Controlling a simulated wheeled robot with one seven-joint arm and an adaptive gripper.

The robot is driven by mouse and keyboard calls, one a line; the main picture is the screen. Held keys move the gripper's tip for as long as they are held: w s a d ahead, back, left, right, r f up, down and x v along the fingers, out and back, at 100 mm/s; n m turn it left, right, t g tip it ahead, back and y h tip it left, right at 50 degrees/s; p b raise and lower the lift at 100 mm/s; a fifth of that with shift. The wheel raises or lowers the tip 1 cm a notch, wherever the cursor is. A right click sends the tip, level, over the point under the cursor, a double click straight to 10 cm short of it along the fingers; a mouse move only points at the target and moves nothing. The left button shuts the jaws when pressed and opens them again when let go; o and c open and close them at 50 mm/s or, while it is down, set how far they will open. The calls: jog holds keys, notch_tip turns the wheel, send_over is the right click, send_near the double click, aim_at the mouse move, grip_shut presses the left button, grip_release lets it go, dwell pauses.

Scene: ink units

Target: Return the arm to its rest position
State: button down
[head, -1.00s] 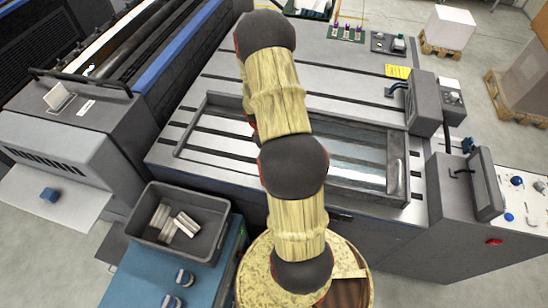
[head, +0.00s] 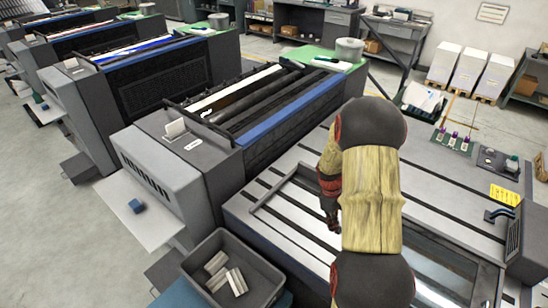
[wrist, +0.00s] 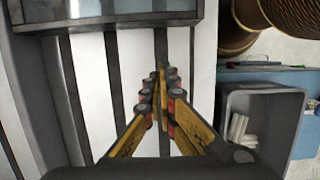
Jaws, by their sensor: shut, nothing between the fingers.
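My gripper (wrist: 160,85) is shut and empty in the wrist view. Its two yellow fingers with red and dark joints meet at the tips above the slotted metal bed of the machine (wrist: 90,90). In the head view my gripper (head: 331,222) hangs on the left side of my arm, small and partly hidden by it, pointing down over the bed. My arm rises across the right half of the head view, with a wood-toned sleeve and dark joints.
A grey bin (head: 258,262) with several pale blocks stands beside the machine's front corner; the wrist view shows it too (wrist: 295,110). A raised frame (head: 440,262) lies on the bed. Printing units (head: 160,80) fill the left. Pallets of paper (head: 480,68) stand at the back right.

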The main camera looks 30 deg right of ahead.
jog(key=s+a+r+m+t+b, duration=0.1)
jog(key=s+a+r+t+b, duration=0.1)
jog(key=a+r, duration=0.6)
jog(key=s+a+r+m+t+b, duration=0.1)
jog(key=s+a+r+t+b, duration=0.2)
jog(key=a+r, duration=0.6)
jog(key=s+a+r+m+t+y+b, duration=0.1)
jog(key=s+a+r, duration=0.4)
jog(key=a, duration=1.2)
jog(key=shift+a+r+m+t+b, duration=0.15)
jog(key=shift+r+m+t+b, duration=0.25)
jog(key=shift+r+t+b, duration=1.1)
jog(key=shift+s+r+g+p, duration=0.1)
jog(key=shift+r+g+p, duration=0.35)
jog(key=shift+p, duration=0.25)
